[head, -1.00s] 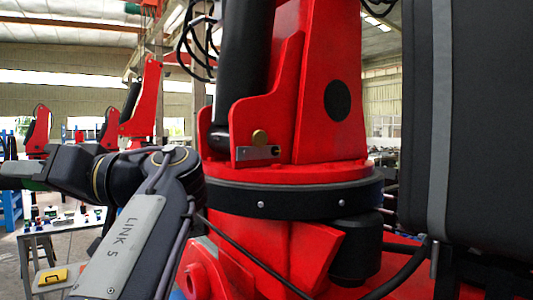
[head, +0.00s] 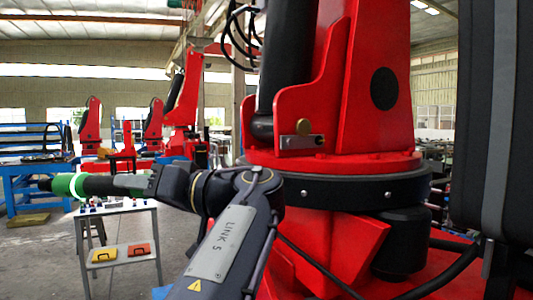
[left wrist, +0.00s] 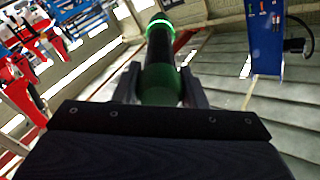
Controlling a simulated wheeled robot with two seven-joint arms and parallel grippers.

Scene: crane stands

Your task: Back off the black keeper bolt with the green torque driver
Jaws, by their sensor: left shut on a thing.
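The green torque driver (head: 62,185) is held level at the left of the head view, its dark end pointing left and a green ring glowing around it. My left gripper (head: 128,184) is shut on it. In the left wrist view the driver (left wrist: 160,75) sits between the two fingers, its glowing ring farther out. On the red crane post (head: 370,90) a grey keeper plate (head: 290,142) lies under a brass pin head (head: 303,127). A small dark spot at the plate's right end looks like the black keeper bolt (head: 319,140). The driver is well left of it, apart. My right gripper is out of view.
A small table (head: 150,205) with parts on top and yellow and orange items on its lower shelf stands at the lower left. A blue bench (head: 20,185) is behind it. A large dark panel (head: 490,120) fills the right edge. Black hoses hang near the post.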

